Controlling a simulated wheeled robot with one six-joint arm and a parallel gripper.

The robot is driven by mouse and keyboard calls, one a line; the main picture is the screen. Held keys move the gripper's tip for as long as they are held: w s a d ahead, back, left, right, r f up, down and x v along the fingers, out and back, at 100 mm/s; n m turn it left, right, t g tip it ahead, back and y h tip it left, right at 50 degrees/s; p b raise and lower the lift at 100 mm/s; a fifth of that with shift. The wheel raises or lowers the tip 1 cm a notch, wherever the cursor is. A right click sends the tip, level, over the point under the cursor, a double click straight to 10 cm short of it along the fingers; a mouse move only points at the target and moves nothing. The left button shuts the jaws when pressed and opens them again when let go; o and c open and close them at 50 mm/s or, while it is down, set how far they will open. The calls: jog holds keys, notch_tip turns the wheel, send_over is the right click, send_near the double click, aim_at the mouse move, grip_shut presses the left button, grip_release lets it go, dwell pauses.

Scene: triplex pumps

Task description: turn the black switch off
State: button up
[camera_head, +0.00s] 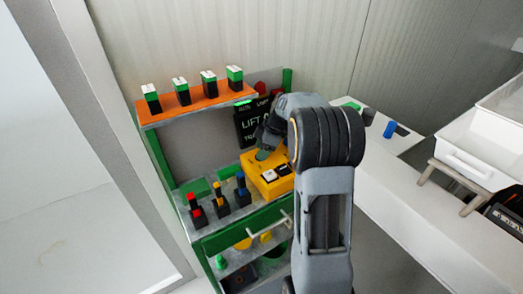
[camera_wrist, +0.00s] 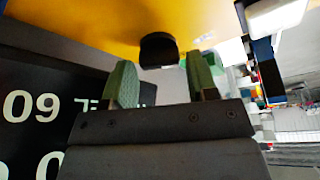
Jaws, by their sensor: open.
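The yellow control box (camera_head: 258,179) sits on the right part of the workbench. In the wrist view its yellow face (camera_wrist: 75,22) fills the top. A black switch (camera_wrist: 158,48) stands out from that face. My gripper (camera_wrist: 161,80) is open, with its two green fingers either side of the line to the switch. The switch appears just beyond the fingertips, between them; I cannot tell whether they touch it. In the head view my gripper (camera_head: 264,153) is over the box's back left part, and I cannot make out the black switch there.
Light rocker switches (camera_head: 268,175) sit on the box. A black display (camera_head: 247,122) stands behind it. Red, yellow and blue devices (camera_head: 219,200) stand to the left on the bench. Several green-and-white devices (camera_head: 208,82) stand on the orange shelf (camera_head: 162,116). A white table (camera_head: 385,190) is at right.

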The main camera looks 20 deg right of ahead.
jog(key=shift+a+f, duration=0.15)
jog(key=shift+f, duration=0.3)
jog(key=shift+c, duration=0.4)
jog(key=c, duration=0.6)
